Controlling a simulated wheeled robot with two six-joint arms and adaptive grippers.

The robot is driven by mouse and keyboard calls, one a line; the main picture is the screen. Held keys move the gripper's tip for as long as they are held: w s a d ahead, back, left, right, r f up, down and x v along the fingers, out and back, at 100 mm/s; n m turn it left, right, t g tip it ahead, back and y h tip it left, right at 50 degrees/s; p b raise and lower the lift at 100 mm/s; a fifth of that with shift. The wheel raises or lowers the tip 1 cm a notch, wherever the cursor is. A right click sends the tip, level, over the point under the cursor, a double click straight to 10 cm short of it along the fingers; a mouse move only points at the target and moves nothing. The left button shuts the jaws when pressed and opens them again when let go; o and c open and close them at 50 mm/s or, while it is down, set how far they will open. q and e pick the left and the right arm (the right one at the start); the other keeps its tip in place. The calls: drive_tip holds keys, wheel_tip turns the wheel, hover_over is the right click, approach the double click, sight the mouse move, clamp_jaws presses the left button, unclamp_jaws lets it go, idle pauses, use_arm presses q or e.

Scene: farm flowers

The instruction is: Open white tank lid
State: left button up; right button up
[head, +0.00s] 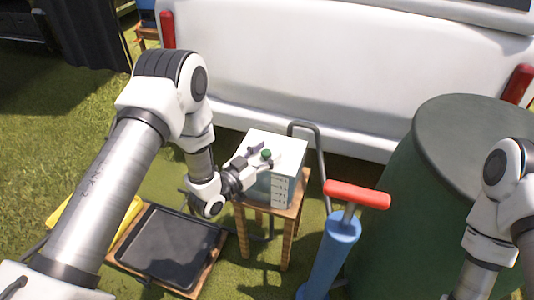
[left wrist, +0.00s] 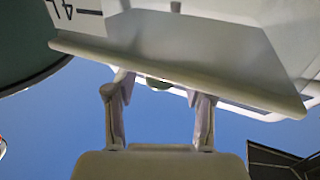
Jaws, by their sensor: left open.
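Contact with the knob cannot be told. The lid looks seated.
A white vehicle (head: 330,65) stands behind. A large green barrel (head: 400,225) is at the right, beside a blue pump (head: 330,255) with a red handle (head: 357,194). A black tray (head: 170,245) lies at the lower left. My right arm is at the right edge.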

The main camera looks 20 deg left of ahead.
use_arm(q)
drive_tip(key=shift+w+d, duration=0.1)
drive_tip(key=shift+w, duration=0.1)
clamp_jaws()
drive_tip(key=shift+r, duration=0.1)
